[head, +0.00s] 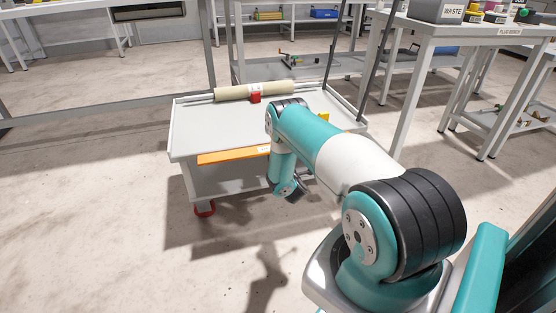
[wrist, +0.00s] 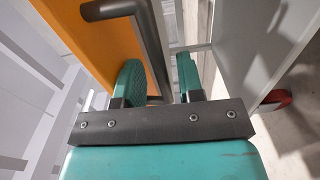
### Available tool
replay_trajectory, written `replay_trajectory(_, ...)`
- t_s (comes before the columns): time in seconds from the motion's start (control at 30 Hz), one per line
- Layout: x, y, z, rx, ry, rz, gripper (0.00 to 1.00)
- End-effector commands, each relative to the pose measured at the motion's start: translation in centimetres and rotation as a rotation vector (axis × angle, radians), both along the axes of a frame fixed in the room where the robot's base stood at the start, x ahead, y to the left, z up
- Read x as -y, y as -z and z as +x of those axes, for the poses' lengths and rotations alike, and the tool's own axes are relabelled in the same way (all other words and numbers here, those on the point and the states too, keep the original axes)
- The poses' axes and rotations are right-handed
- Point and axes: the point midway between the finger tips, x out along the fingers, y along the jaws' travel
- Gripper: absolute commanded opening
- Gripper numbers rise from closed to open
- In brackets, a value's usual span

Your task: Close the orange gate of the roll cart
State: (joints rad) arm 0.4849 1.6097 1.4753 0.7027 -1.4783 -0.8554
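The roll cart (head: 215,133) is a grey cart with a shallow-rimmed top. Its orange gate (head: 228,156) shows as a strip along the near edge, partly hidden behind my arm. In the wrist view the orange gate (wrist: 108,42) fills the upper left, and a dark bar handle (wrist: 150,38) stands out from it. My gripper (wrist: 160,78) has its two teal fingers apart, with the handle's bar between them and narrow gaps beside it. In the head view my gripper (head: 288,190) hangs low at the cart's near side, its fingers hard to make out.
A cream roll (head: 235,92) on a rod lies at the cart's back, with a red block (head: 255,97) at its front. A red-trimmed caster (head: 204,209) stands at the near left corner. A workbench (head: 455,30) is at right. The floor at left is clear.

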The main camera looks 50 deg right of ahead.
Motion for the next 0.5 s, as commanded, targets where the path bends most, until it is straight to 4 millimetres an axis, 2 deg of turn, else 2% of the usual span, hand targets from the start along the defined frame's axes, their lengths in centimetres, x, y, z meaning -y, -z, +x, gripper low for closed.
replay_trajectory(0.5, -0.4, -0.6, -1.0, -0.006, -0.001, 0.004, 0.35)
